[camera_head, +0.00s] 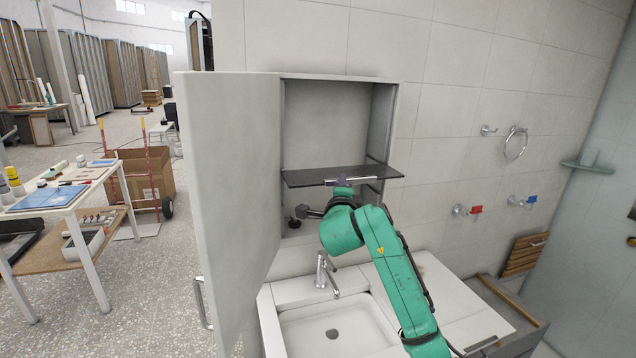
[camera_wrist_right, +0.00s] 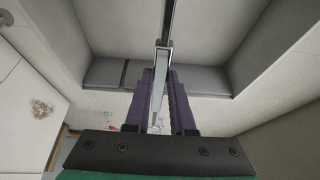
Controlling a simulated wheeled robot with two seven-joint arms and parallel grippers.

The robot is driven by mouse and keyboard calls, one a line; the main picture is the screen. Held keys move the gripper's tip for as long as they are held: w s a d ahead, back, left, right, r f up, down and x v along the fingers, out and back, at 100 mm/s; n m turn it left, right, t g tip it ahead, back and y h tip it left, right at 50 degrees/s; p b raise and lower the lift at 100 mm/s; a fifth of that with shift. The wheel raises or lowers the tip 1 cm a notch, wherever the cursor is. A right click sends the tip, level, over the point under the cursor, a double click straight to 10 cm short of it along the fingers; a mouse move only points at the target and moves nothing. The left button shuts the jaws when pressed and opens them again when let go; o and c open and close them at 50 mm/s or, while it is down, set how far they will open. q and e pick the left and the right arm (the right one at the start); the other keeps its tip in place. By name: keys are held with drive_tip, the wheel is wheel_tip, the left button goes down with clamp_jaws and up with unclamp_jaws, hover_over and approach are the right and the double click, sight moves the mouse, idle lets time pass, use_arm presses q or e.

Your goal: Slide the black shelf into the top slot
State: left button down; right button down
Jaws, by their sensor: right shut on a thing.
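The black shelf (camera_head: 305,178) lies roughly level across the mouth of the open wall cabinet (camera_head: 325,115), around mid-height. Its near right corner reaches past the cabinet's right side wall in the head view. How deep it sits, and whether it rests in a slot, I cannot tell. My right gripper (camera_head: 342,184) is shut on the shelf's front edge. In the right wrist view the shelf (camera_wrist_right: 167,25) shows edge-on as a thin dark strip, its near end between the purple fingers (camera_wrist_right: 161,95). My left gripper is not in view.
The cabinet door (camera_head: 232,170) stands open to the left. Below are a white sink (camera_head: 335,325) with a chrome faucet (camera_head: 324,272) and a counter. Wall taps (camera_head: 467,211) and a towel ring (camera_head: 515,143) are to the right. The space above the shelf looks empty.

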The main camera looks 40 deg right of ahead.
drive_tip(key=shift+w+d+r, duration=0.1)
drive_tip(key=shift+w+d, duration=0.25)
drive_tip(key=shift+w, duration=0.05)
idle(0.4)
drive_tip(key=shift+w+d+r, duration=0.15)
drive_tip(key=shift+w+d, duration=0.05)
drive_tip(key=shift+w, duration=0.25)
drive_tip(key=shift+w+d+r, duration=0.15)
drive_tip(key=shift+w+d, duration=0.05)
drive_tip(key=shift+w, duration=0.25)
drive_tip(key=shift+w+d, duration=0.2)
drive_tip(key=shift+w, duration=0.3)
drive_tip(key=shift+w+d, duration=0.15)
drive_tip(key=shift+w, duration=0.3)
